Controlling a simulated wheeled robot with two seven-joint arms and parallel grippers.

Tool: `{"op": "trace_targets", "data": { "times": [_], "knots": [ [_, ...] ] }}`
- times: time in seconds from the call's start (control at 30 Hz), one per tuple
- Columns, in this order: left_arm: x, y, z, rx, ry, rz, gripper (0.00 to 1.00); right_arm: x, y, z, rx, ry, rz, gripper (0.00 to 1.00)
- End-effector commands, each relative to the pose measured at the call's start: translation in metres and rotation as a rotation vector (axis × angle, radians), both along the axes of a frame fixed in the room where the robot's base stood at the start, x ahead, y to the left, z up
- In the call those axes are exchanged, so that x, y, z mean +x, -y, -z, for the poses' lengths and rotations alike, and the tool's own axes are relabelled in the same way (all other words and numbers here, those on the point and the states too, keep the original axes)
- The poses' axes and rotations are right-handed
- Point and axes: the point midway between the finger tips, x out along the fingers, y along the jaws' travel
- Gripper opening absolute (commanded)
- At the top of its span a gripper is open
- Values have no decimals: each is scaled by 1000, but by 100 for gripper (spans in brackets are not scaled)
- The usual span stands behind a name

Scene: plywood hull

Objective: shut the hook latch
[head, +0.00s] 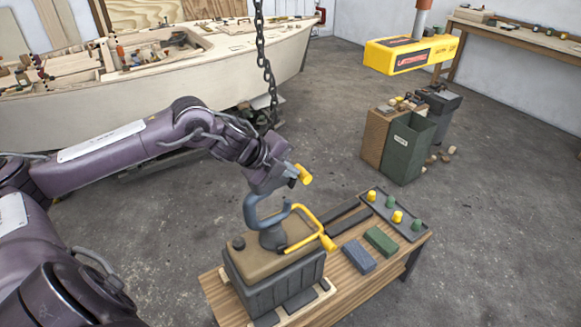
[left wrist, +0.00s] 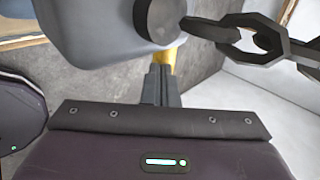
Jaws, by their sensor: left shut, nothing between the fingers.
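A blue-grey hook (head: 249,213) hangs under my left wrist in the head view, with its upper part hidden behind my arm. A short yellow latch piece (head: 304,174) sticks out beside my left gripper (head: 292,183). In the left wrist view, my shut, empty fingers (left wrist: 160,86) point towards a yellow part (left wrist: 165,57), just beyond them. Whether they touch cannot be told. The grey-blue hook body (left wrist: 95,30) with a dark round pin fills the top there. The hook sits at a yellow handle (head: 318,226) on a grey box with a brown top (head: 262,268). My right gripper is out of view.
A chain (head: 266,75) hangs down behind my left forearm. The box stands on a wooden bench (head: 340,290) with two blocks and a tray (head: 408,228) of coloured pegs. A yellow hoist control (head: 410,54) hangs at upper right. A wooden boat hull (head: 200,80) stands behind.

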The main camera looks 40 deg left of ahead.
Motion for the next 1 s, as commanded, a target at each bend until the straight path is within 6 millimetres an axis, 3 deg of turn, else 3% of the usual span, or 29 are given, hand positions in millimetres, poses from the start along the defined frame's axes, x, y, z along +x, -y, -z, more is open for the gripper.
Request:
{"op": "trace_targets", "data": {
  "times": [0.57, 1.0],
  "knots": [
    [2, 3, 1, 1, -4, 6, 0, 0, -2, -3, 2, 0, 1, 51],
    [4, 4, -1, 21, -55, 6, 0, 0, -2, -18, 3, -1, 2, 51]
  ]
}}
